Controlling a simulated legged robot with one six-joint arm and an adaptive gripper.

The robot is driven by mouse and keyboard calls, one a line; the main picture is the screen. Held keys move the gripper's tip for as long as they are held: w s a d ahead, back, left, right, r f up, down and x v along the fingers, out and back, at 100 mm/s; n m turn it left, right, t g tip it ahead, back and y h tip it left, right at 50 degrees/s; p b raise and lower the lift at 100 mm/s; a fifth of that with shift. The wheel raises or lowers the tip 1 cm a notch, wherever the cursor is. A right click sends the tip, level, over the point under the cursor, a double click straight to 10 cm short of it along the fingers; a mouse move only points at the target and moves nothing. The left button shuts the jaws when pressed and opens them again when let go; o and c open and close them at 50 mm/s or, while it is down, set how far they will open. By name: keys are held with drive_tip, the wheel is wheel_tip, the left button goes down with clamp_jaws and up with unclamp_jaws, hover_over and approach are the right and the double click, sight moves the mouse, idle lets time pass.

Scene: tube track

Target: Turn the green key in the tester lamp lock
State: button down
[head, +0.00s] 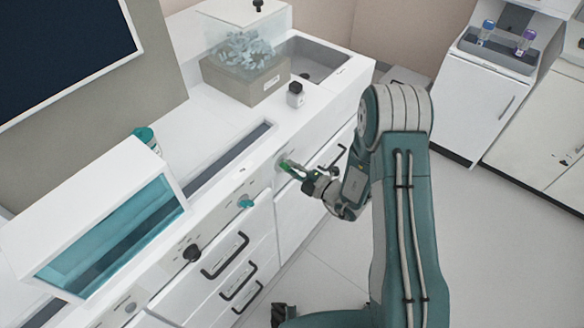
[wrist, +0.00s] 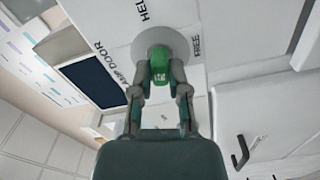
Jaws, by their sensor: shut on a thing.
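The green key (wrist: 159,62) sits at a round grey lock plate (wrist: 143,50) on a white panel. In the wrist view my gripper (wrist: 160,78) has its two fingers closed on both sides of the key's head. The words HEL, FREE and a partly hidden AMP DOOR stand around the plate. How far the key goes into the lock is hidden by its head. In the head view my gripper (head: 297,170) reaches the counter's front face, with green showing at its tips by the lock.
A teal knob (head: 245,202) and a black knob (head: 192,253) are on the same front face, left of my gripper. Black drawer handles (head: 224,256) stick out below. A glass-walled box (head: 245,55) stands on the counter by a sink (head: 318,60). The floor to the right is clear.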

idle(0.3)
drive_tip(key=m, duration=0.3)
idle(0.3)
drive_tip(key=shift+m, duration=1.8)
drive_tip(key=m, duration=0.3)
drive_tip(key=shift+f, duration=0.1)
